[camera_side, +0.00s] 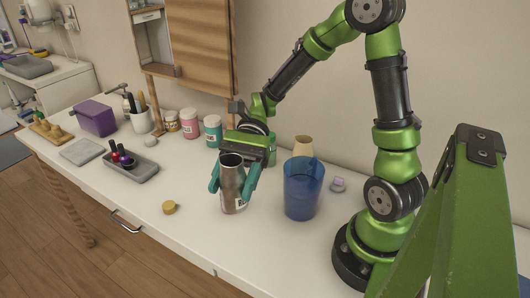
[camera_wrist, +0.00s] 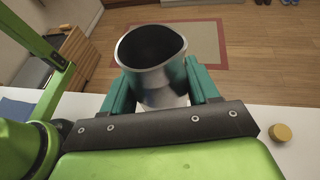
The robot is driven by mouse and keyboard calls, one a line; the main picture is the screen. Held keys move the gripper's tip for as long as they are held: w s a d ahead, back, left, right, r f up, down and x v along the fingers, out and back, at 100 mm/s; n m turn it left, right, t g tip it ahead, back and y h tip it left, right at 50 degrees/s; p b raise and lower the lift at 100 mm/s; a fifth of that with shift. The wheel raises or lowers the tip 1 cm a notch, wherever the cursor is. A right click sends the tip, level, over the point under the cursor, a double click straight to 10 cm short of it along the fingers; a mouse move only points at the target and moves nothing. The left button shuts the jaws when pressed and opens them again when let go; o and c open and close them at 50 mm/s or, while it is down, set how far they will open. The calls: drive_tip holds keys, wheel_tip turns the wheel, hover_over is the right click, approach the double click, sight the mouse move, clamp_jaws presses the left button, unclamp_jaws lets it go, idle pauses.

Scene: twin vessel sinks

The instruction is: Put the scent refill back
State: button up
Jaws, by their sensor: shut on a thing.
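My gripper (camera_side: 232,186) is shut on a silver metal canister (camera_side: 232,202), with one teal finger on each side of it. The canister is nearly upright over the white counter, close to its surface; I cannot tell if its base touches. In the wrist view the canister (camera_wrist: 158,88) shows a dark open mouth between the fingers. A partly visible label is on its lower side. Nothing in view is plainly marked as the scent refill.
A blue cup (camera_side: 302,190) stands right of the canister, a beige vessel (camera_side: 303,146) behind it. A yellow lid (camera_side: 169,207) lies left. Further left are a grey tray (camera_side: 145,174) with small bottles, several jars and a purple box (camera_side: 95,117). The front counter is mostly clear.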

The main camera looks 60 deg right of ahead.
wheel_tip(320, 180, down, 14)
drive_tip(key=shift+r, duration=0.25)
idle(0.5)
drive_tip(key=shift+f, duration=0.15)
drive_tip(key=o, duration=1.2)
drive_tip(key=shift+c, duration=0.2)
drive_tip(key=shift+d+r, duration=0.15)
drive_tip(key=shift+r, duration=0.05)
drive_tip(key=v, duration=1.1)
drive_tip(key=shift+d, duration=0.35)
drive_tip(key=shift+r, duration=0.15)
